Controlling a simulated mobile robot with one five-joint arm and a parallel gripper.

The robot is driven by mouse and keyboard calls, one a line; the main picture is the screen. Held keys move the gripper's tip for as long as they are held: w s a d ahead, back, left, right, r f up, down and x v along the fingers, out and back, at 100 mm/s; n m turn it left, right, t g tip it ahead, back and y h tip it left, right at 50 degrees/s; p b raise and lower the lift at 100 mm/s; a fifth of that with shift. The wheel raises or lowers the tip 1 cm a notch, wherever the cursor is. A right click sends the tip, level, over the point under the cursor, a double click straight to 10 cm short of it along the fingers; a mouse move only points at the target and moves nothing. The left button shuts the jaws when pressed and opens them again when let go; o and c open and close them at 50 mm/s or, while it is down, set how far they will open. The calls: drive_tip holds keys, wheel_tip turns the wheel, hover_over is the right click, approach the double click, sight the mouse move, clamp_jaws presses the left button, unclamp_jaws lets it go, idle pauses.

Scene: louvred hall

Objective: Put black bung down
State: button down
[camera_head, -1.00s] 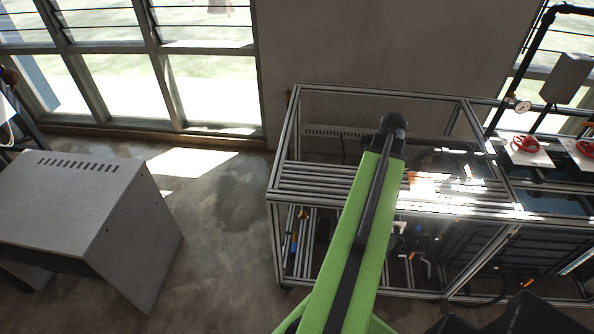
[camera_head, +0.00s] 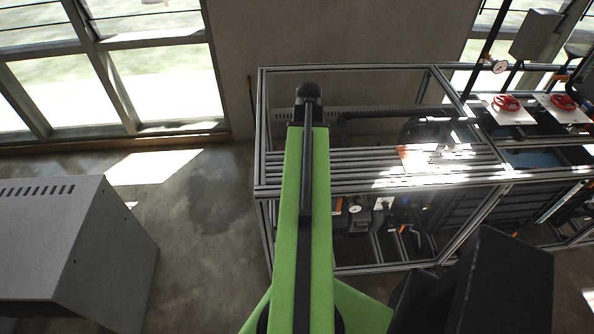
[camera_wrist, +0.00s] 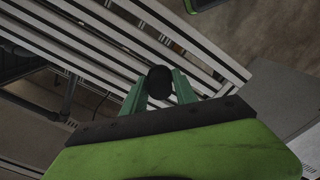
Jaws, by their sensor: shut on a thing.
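The black bung (camera_wrist: 159,81) shows in the wrist view as a dark round shape between the green fingers of my gripper (camera_wrist: 158,88). My gripper is shut on it. Behind the bung in the wrist view are the slats of a metal frame bench (camera_wrist: 205,45); how far the bung is above them I cannot tell. In the head view my green arm reaches forward over the left part of the frame bench (camera_head: 385,183). The bung cannot be made out clearly there; the dark arm end (camera_head: 309,95) hides the fingers.
A grey box-shaped cabinet (camera_head: 90,235) stands on the floor at left. Red handwheels (camera_head: 506,103) on white plates and a pressure gauge (camera_head: 499,66) sit at right. Tall windows and a wall stand behind. Floor between cabinet and bench is clear.

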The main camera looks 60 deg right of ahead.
drive_tip(key=w+f, duration=0.1)
drive_tip(key=w+a, duration=0.1)
drive_tip(key=shift+w+f+b, duration=0.4)
wheel_tip(320, 180, down, 4)
drive_tip(key=b, duration=0.4)
drive_tip(key=shift+f, duration=0.2)
drive_tip(key=shift+r, duration=0.25)
drive_tip(key=shift+f, duration=0.1)
drive_tip(key=c, duration=1)
unclamp_jaws()
drive_tip(key=shift+o, duration=0.2)
wheel_tip(320, 180, up, 12)
drive_tip(key=p, duration=1.2)
